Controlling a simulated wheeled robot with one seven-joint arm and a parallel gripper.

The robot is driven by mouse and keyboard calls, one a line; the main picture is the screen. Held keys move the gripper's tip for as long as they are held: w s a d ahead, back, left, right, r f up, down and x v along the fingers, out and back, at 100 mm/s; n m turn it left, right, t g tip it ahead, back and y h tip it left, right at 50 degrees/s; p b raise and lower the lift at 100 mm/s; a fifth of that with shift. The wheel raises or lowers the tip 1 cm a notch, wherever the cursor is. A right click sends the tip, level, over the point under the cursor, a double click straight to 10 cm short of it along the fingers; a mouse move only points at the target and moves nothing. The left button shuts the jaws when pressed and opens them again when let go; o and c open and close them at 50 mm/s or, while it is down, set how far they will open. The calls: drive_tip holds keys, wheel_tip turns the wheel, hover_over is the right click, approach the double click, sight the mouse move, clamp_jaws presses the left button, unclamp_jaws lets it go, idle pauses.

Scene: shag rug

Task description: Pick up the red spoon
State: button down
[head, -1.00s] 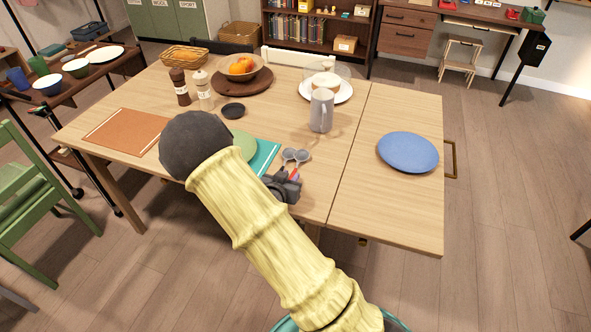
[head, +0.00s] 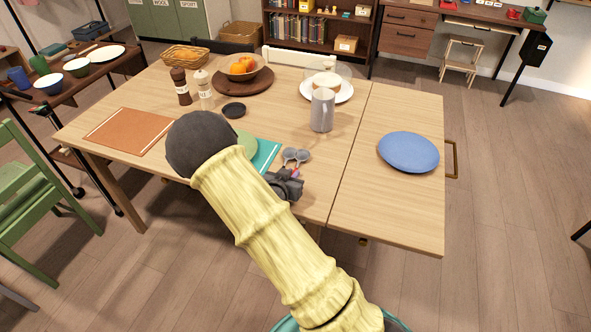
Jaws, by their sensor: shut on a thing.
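Two grey spoon heads lie side by side on the wooden table, near the front edge and right of the teal placemat (head: 266,157). A small bit of red handle shows below them, at the tip of my gripper (head: 292,178), so one is the red spoon (head: 289,154); which head is its own is hard to tell. A bit of purple shows beside the red. My dark gripper is low over the table edge, shut on the red spoon's handle. Its jaws and most of the handle are hidden by the gripper body.
A blue plate (head: 408,151) lies to the right, with bare table between. A small black dish (head: 234,110) and two shakers stand further back.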

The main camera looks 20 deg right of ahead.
wheel_tip(320, 180, up, 10)
drive_tip(key=p, duration=0.1)
drive_tip(key=shift+p, duration=0.3)
idle(0.6)
